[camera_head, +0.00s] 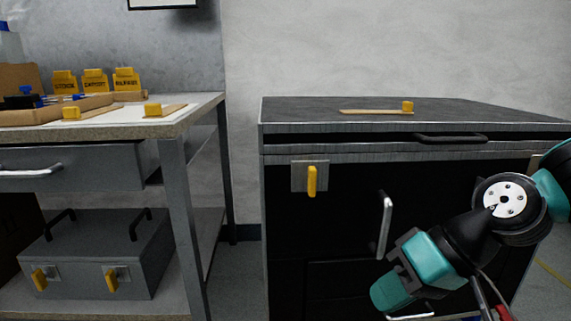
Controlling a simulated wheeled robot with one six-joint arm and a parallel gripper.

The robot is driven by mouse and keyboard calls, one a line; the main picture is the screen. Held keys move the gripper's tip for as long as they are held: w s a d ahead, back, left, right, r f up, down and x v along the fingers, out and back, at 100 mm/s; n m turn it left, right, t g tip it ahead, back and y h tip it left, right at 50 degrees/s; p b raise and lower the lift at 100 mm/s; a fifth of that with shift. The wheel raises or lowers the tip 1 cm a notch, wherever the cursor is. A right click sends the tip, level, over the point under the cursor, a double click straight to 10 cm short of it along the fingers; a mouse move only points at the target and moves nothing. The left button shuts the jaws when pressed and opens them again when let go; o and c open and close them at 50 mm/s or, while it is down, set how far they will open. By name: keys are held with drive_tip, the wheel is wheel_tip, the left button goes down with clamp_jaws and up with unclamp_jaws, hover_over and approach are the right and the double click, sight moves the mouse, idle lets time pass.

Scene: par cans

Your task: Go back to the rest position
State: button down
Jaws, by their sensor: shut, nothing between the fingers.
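My arm, in teal and black with a white disc at one joint, is at the lower right in the head view. Its lower end, a black and teal body that I take to be my gripper (392,284), hangs in front of the dark cabinet (330,235). The two fingers are hard to make out, and I see nothing held there. The end overlaps the cabinet front below an upright metal handle (384,226); I cannot tell how large the gap is.
The cabinet top (310,110) bears a wooden strip with a yellow block (407,106). At left, a workbench (185,125) holds yellow labelled holders (95,80); a grey case (95,255) sits on its lower shelf. Floor shows between bench and cabinet.

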drive_tip(key=s+r+n+g+h+p, duration=0.1)
drive_tip(key=s+r+n+h+p, duration=0.3)
drive_tip(key=s+r, duration=0.55)
wheel_tip(320, 180, up, 38)
drive_tip(key=d+m+p, duration=0.1)
drive_tip(key=p, duration=3.7)
drive_tip(key=shift+p, duration=0.3)
drive_tip(key=shift+w, duration=0.1)
